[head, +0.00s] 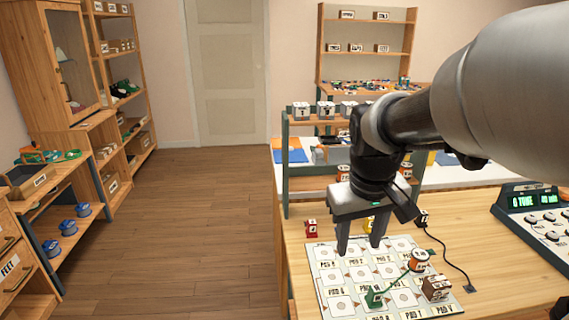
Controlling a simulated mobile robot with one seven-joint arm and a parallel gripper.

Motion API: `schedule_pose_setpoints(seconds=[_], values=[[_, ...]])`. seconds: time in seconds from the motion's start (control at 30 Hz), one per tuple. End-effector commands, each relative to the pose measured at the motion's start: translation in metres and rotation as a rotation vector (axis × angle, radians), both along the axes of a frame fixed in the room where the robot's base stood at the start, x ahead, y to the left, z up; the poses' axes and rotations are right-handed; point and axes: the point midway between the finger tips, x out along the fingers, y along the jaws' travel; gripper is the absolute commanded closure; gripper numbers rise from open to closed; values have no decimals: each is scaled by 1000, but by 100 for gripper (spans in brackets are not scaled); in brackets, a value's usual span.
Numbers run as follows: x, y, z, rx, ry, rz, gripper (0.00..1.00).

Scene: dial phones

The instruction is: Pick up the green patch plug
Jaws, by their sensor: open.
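A green patch plug (375,297) stands on the white pad board (336,284), toward its front edge. A thin green cord runs from it up to the right, toward an orange-and-white round piece (419,260). My gripper (359,248) points down over the back part of the board, behind the green plug in the picture. Its two fingers are apart with nothing between them. The gripper is apart from the plug.
A brown block (436,288) stands at the board's right side. A red block (311,228) stands behind the board. A black cord (452,264) lies to the right. A dial console (536,222) sits at the table's right. A shelf (300,124) rises behind.

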Motion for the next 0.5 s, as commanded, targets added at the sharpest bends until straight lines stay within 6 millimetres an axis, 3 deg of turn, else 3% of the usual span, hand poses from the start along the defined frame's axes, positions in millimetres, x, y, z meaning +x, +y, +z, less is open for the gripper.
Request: schedule_pose_setpoints(seconds=[0.03,0.2,0.33,0.5], values=[[12,-19,12,8,53,-17,55],[37,-64,-4,46,168,-29,55],[44,-85,-17,72,212,-32,55],[46,-93,-34,84,231,-32,55]])
